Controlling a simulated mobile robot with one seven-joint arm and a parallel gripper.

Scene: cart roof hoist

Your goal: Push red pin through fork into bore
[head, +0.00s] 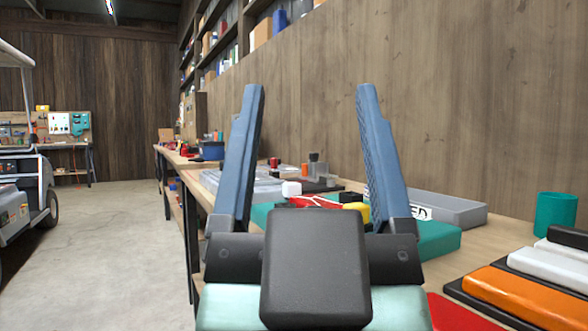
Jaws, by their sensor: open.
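My gripper (309,92) is raised close in front of the head view, its two blue-grey fingers pointing up and spread wide apart. It is open, with nothing between the fingertips. I cannot make out the red pin, the fork or the bore. Part of a white-roofed cart (18,200) shows at the left edge, well away from my gripper. Thin red items (312,201) lie on the workbench behind my gripper, partly hidden by it; I cannot tell what they are.
A long wooden workbench (450,268) runs along the right wall. It bears a grey tray (455,208), a teal cup (556,214) and an orange-topped item (520,296). Another bench (65,147) stands at the back. The concrete floor (110,250) between cart and bench is clear.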

